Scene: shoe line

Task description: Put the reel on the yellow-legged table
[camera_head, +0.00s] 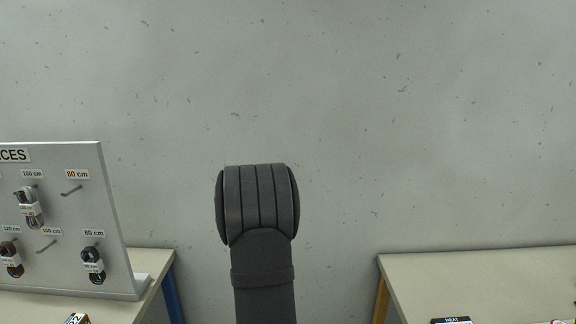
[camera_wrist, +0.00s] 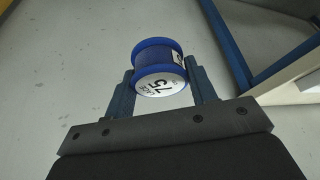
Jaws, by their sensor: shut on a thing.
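A blue reel (camera_wrist: 155,56) with a white printed label on its end is held between the two fingers of my gripper (camera_wrist: 158,80) in the wrist view. My gripper is shut on it, and grey floor shows behind it. In the head view, neither the reel nor the fingers show; only my dark arm is in the middle. The yellow-legged table (camera_head: 480,272) stands at the right of the head view, its yellow leg (camera_head: 381,300) at its left edge.
A blue-legged table (camera_head: 160,262) at the left carries a lace board (camera_head: 70,215) with several hanging laces. A dark box labelled HEAT (camera_head: 452,321) lies at the right table's near edge. A gap separates the tables. A blue leg (camera_wrist: 228,45) shows in the wrist view.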

